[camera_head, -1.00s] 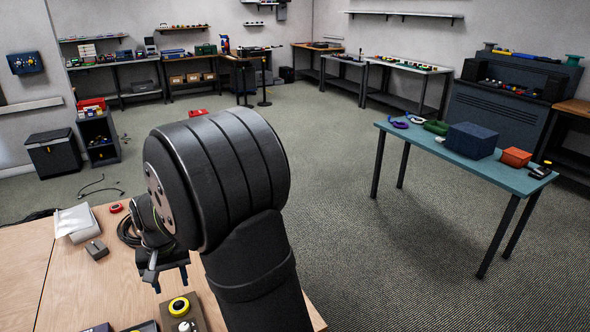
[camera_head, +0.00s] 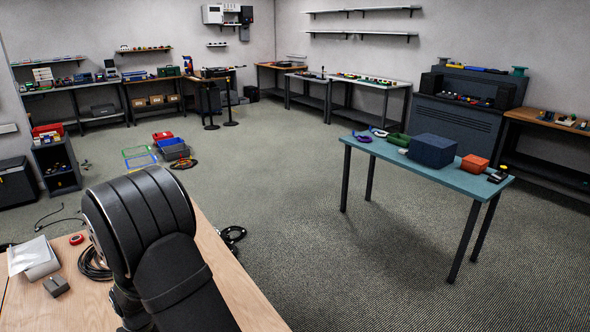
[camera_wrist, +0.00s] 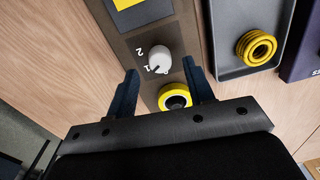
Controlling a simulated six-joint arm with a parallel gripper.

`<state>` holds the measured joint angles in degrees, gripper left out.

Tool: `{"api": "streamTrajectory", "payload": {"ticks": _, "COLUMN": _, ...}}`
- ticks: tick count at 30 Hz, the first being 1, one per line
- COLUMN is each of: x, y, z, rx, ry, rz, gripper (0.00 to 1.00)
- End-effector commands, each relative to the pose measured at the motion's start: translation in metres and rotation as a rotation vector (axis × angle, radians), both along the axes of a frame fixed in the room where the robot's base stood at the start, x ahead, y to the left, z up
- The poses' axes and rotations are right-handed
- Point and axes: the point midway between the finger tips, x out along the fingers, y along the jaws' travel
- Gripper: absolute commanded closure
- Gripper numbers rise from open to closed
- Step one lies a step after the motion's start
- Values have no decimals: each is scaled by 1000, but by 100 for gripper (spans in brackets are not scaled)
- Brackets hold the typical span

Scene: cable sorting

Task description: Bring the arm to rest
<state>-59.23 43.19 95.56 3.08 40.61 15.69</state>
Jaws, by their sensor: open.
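My gripper (camera_wrist: 160,88) shows in the wrist view with its two dark fingers apart and nothing held between them. Beyond the fingertips is a grey control panel with a white knob (camera_wrist: 158,59) marked with numbers. A yellow-ringed round button (camera_wrist: 174,97) shows between the fingers, close to the right one; I cannot tell whether they touch. In the head view my arm rises at the lower left over the wooden table (camera_head: 232,290), and my gripper is hidden behind it or out of frame.
A grey tray (camera_wrist: 226,62) with yellow rings (camera_wrist: 256,48) lies right of the panel. A white pouch (camera_head: 36,258), a grey block (camera_head: 56,286), a red ring (camera_head: 76,239) and a coiled black cable (camera_head: 93,264) lie left of my arm. A teal table (camera_head: 455,178) stands apart at right.

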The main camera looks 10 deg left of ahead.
Motion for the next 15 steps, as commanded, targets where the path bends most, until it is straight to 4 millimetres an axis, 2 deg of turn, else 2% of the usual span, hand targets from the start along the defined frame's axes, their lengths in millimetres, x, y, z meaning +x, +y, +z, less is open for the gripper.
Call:
{"api": "streamTrajectory", "payload": {"ticks": 6, "x": -1, "y": 0, "z": -20, "rx": -2, "ry": 1, "rz": 0, "gripper": 52}}
{"api": "streamTrajectory", "payload": {"ticks": 15, "x": -1, "y": 1, "z": -23, "rx": 0, "ry": 0, "rz": 0, "gripper": 52}}
